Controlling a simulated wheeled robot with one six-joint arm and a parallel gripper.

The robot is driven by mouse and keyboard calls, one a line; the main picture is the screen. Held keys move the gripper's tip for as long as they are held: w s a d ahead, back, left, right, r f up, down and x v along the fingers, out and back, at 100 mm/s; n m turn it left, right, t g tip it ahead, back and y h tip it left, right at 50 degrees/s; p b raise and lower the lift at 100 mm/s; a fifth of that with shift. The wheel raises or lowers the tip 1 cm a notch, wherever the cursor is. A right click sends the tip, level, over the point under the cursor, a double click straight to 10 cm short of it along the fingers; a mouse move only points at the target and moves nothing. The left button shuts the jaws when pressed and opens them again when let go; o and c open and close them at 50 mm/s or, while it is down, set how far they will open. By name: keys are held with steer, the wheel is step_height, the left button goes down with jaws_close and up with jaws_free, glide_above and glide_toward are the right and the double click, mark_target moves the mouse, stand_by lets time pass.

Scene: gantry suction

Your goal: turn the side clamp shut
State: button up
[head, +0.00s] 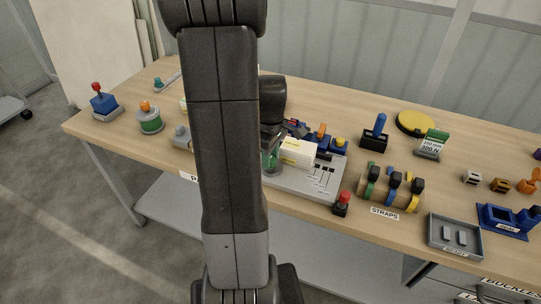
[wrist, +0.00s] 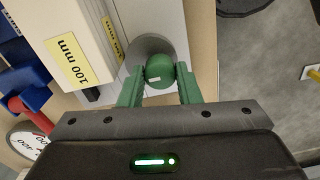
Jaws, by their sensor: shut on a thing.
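A round green knob (wrist: 159,68) with a small white mark, which looks like the side clamp's, stands in front of a grey disc (wrist: 150,46) in the wrist view. My gripper (wrist: 160,84) has its two green fingers on either side of the knob and is shut on it. In the head view my gripper (head: 271,160) is at the left end of a grey fixture plate (head: 302,184), mostly behind my arm.
Blue parts (wrist: 22,62) and a white dial (wrist: 30,148) are left of my gripper in the wrist view. A red-topped button (head: 342,203) stands at the plate's right front corner. Strap rolls (head: 392,190) and a grey tray (head: 454,237) are farther right on the wooden bench.

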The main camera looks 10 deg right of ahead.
steer(key=o, duration=1)
steer(key=shift+c, duration=0.2)
steer(key=shift+r, duration=0.1)
step_height(320, 180, up, 14)
steer(key=shift+w+f, duration=0.1)
steer(key=shift+f, duration=0.15)
step_height(320, 180, down, 14)
steer(key=shift+r, duration=0.15)
stand_by(0.3)
